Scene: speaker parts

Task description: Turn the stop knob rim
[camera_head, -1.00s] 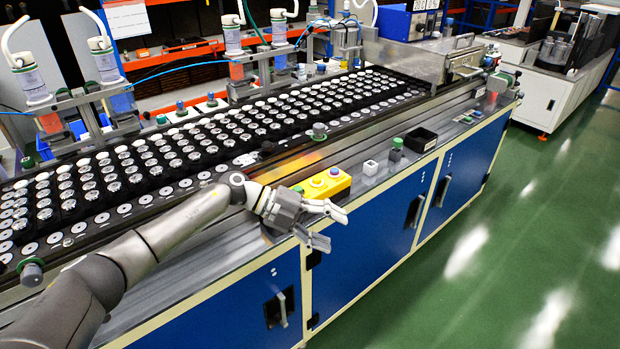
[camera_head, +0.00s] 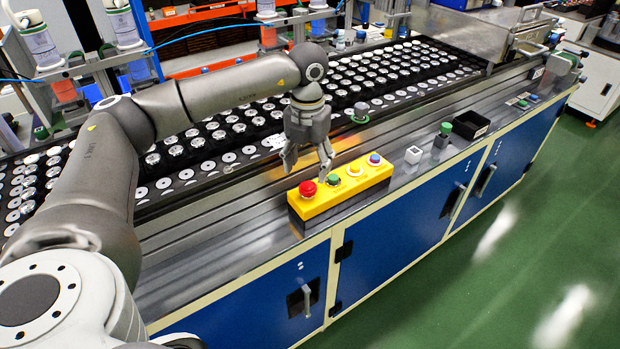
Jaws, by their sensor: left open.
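A yellow control box (camera_head: 341,195) sits on the metal ledge at the front of the line. At its left end is a red mushroom stop knob (camera_head: 307,188). To the right of the knob are a green button (camera_head: 333,180), a yellow one and a blue one. My left gripper (camera_head: 306,174) points down, just behind and above the red knob, with its fingers spread apart and nothing between them. The fingers look close to the knob, but I cannot tell whether they touch it. My right gripper is not in view.
A conveyor bed with rows of speaker parts (camera_head: 235,125) lies behind the box. The ledge left of the box is clear.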

